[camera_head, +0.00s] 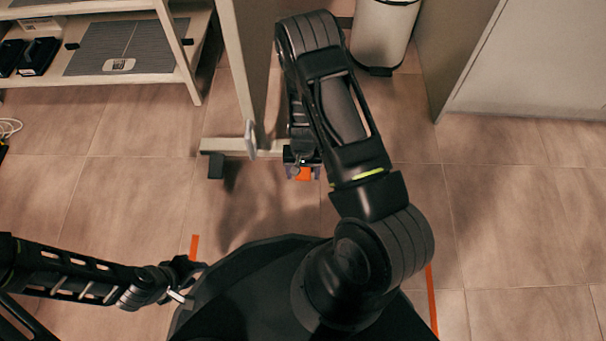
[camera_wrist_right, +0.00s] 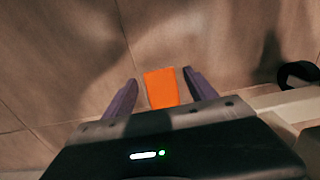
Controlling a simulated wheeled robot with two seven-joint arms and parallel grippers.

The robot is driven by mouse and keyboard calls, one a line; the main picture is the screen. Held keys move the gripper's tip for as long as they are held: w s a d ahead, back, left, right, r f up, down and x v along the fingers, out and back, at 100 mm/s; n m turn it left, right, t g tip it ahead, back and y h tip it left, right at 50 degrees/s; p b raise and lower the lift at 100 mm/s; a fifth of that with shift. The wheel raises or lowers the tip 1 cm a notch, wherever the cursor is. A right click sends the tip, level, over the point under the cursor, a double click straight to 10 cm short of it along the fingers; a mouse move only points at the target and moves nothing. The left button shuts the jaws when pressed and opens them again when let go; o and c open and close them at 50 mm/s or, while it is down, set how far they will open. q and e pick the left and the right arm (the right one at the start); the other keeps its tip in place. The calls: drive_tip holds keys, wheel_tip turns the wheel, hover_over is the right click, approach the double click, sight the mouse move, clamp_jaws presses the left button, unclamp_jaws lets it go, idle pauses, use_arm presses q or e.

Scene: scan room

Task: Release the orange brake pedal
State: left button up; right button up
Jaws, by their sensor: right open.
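The orange brake pedal (camera_wrist_right: 162,88) is a small flat tab, seen between the two purple fingers of my right gripper (camera_wrist_right: 160,79) in the right wrist view. The fingers are open, one on each side of the pedal, with a narrow gap showing on each side. In the head view the pedal (camera_head: 304,174) shows as an orange patch just below the right gripper's body, low by the floor. How far the fingertips are above it I cannot tell. My left gripper (camera_head: 186,281) is at the lower left, away from the pedal; its jaws are unclear.
A pale stand with a floor bar (camera_head: 228,146) and upright panel is just left of my right gripper. A shelf unit (camera_head: 130,78) stands at upper left, a white bin (camera_head: 383,32) at the top. Orange tape (camera_head: 432,300) marks the floor. The tiled floor at right is clear.

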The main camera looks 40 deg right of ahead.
drive_tip(key=shift+f, duration=0.1)
drive_tip(key=shift+c, duration=0.5)
clamp_jaws()
idle(0.5)
